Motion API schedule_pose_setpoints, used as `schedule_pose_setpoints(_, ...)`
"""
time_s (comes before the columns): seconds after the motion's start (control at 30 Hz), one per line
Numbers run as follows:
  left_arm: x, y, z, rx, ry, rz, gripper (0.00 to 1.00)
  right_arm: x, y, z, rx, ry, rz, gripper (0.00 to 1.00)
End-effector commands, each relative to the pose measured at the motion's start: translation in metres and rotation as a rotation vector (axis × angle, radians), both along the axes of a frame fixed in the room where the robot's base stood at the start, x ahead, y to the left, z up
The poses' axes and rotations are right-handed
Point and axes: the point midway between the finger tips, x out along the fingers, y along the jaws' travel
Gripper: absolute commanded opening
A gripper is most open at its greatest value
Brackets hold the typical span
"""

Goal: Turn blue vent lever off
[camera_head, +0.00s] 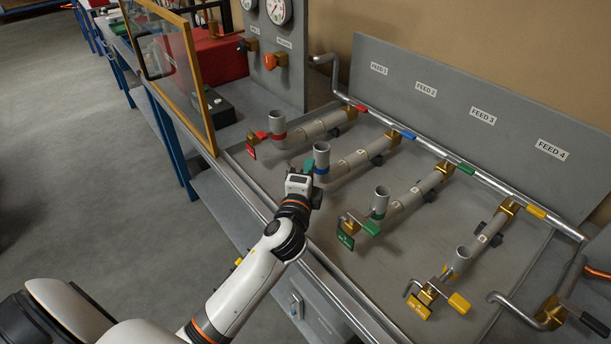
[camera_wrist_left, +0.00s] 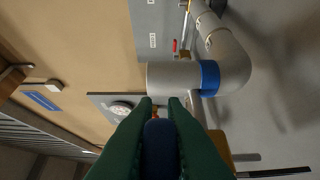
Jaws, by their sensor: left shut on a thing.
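The blue-banded vent pipe (camera_head: 321,160) is the second coil from the left, with its open end standing upright. My left gripper (camera_head: 309,168) reaches in from the front edge and sits just in front of this pipe. In the left wrist view, its green fingers (camera_wrist_left: 159,120) are shut on a dark blue grip, the blue vent lever (camera_wrist_left: 160,148). The blue-banded pipe (camera_wrist_left: 210,78) shows just beyond the fingers there. In the head view the gripper hides the lever, so its angle is hard to tell. My right gripper is not in view.
A red vent lever (camera_head: 262,135) is on the left coil. A green lever (camera_head: 371,228) and a yellow lever (camera_head: 459,303) are on the coils to the right. A wooden-framed glass panel (camera_head: 172,70) stands left of my arm. A rail runs along the bench front.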

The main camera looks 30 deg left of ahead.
Motion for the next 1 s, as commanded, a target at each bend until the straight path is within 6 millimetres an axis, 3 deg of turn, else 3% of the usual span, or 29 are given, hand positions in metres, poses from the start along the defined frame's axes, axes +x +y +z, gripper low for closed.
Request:
schedule_pose_setpoints(0.3,0.0045,-0.0006,-0.0012,-0.001,0.001,0.111,0.0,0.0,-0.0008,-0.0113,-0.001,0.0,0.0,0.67)
schedule_pose_setpoints(0.8,0.0052,-0.0001,-0.0001,0.001,0.0,0.13,0.0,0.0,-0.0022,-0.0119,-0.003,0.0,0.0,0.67)
schedule_pose_setpoints(0.83,0.0052,0.0,-0.0001,0.001,0.0,0.13,0.12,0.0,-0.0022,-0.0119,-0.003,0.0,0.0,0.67)
schedule_pose_setpoints(0.9,0.0051,-0.0001,-0.0001,0.001,0.0,0.129,0.24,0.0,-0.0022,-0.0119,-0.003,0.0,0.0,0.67)
schedule_pose_setpoints(1.0,0.0051,-0.0001,0.0,0.001,-0.001,0.129,0.33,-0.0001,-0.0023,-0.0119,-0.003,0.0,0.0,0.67)
